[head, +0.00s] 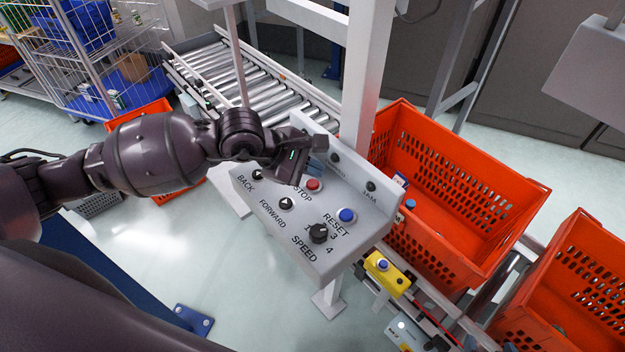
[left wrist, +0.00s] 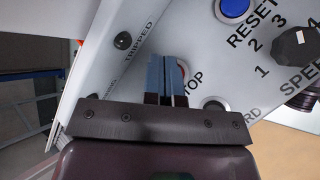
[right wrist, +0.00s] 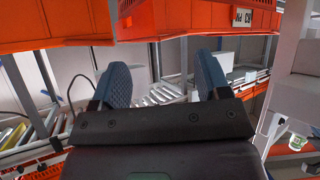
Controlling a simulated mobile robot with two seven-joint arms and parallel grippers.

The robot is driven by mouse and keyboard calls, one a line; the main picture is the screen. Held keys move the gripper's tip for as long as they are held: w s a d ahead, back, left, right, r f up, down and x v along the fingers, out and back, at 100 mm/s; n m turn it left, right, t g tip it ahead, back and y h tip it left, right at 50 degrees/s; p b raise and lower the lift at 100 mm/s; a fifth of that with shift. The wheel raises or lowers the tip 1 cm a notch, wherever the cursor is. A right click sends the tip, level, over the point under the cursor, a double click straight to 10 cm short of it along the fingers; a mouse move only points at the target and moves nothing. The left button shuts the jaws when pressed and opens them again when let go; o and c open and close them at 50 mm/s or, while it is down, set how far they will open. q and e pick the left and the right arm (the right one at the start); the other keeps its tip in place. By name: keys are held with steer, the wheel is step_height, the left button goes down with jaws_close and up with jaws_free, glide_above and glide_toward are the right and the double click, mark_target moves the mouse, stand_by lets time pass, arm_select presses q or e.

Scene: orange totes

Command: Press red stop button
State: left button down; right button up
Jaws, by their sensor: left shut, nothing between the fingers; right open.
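The red stop button (head: 314,185) sits on the grey control panel (head: 330,262), above the word STOP. My left gripper (head: 316,166) is shut and empty, just above and behind the button in the head view. In the left wrist view its closed blue fingertips (left wrist: 167,75) cover most of the red button (left wrist: 182,68), with only a thin red edge showing. I cannot tell whether they touch it. My right gripper (right wrist: 163,80) is open and empty in the right wrist view, away from the panel.
The panel also has a blue RESET button (head: 347,215), a black SPEED knob (head: 319,233) and a FORWARD button (head: 286,203). An orange tote (head: 460,150) stands right of the panel. A roller conveyor (head: 255,80) lies behind. A yellow box with a blue button (head: 386,272) is below right.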

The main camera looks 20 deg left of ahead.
mark_target(312, 185)
arm_select(q)
step_height(312, 185, up, 2)
steer(key=shift+r+p, duration=0.25)
steer(key=shift+p, duration=0.25)
steer(key=shift+r, duration=0.6)
steer(key=shift+r+p, duration=0.3)
steer(key=shift+p, duration=0.05)
arm_select(e)
steer(key=shift+s+r, duration=0.2)
steer(key=shift+r, duration=0.7)
steer(key=shift+w, duration=0.1)
